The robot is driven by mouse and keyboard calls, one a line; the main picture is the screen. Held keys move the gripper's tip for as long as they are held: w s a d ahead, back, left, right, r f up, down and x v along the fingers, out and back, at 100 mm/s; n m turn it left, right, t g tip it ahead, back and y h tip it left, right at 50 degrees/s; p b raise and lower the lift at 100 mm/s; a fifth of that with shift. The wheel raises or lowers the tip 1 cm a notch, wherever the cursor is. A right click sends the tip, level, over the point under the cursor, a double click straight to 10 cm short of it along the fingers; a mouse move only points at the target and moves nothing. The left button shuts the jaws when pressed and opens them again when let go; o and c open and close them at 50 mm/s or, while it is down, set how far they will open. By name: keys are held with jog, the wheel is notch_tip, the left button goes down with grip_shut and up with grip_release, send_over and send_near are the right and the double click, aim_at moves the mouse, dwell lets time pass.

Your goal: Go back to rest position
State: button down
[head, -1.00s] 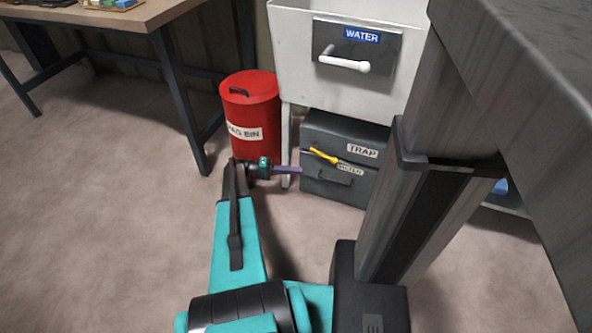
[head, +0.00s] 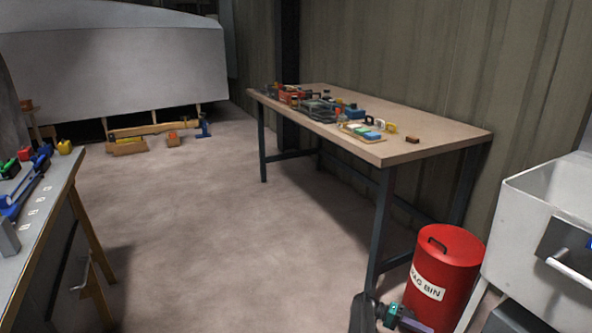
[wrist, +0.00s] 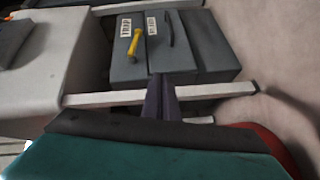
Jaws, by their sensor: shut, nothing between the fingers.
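My gripper (head: 417,325) shows at the bottom edge of the head view, in front of the red rag bin (head: 446,272). Most of my arm is out of that view. In the wrist view my gripper (wrist: 161,100) has its two purple fingers together, with nothing between them. They point towards a dark grey box (wrist: 205,62) with a label reading TRAP and a yellow lever (wrist: 134,43). The fingertips overlap the box's lower edge in the picture. I cannot tell how far apart they are.
A white sink (head: 535,215) stands at the right. A wooden-topped bench (head: 440,140) with tools and small parts is behind the bin. Another bench (head: 45,210) is at the left. A pale hull (head: 110,60) stands at the back. The floor between is clear.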

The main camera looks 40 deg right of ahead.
jog(key=w+a+r+n+t+h+p, duration=0.1)
jog(key=w+a+r+n+p, duration=0.15)
jog(key=w+a, duration=0.35)
jog(key=w+a+r+n+t+h+p, duration=0.1)
jog(key=w+a+h+p, duration=0.15)
jog(key=w+a, duration=0.4)
jog(key=w+a+r+n+t+p, duration=0.1)
jog(key=w+a+n+t+p, duration=0.2)
jog(key=a, duration=0.6)
jog(key=w+a+r+n+t+p, duration=0.1)
jog(key=w+a+r+p, duration=0.2)
jog(key=a, duration=0.5)
jog(key=s+a+r+n+t+y+p, duration=0.1)
jog(key=s+a+n+y+p, duration=0.2)
jog(key=a, duration=1)
jog(key=s+a+r+n+t+y+p, duration=0.1)
jog(key=s+a+n+t+y+p, duration=0.1)
jog(key=a, duration=1)
jog(key=s+a+r+n+t+y+p, duration=0.1)
jog(key=s+a+n+y+p, duration=0.3)
jog(key=a, duration=0.9)
jog(key=shift+s+a+r+t+p, duration=0.2)
jog(key=shift+s+a+t+p, duration=0.15)
jog(key=shift+p, duration=0.3)
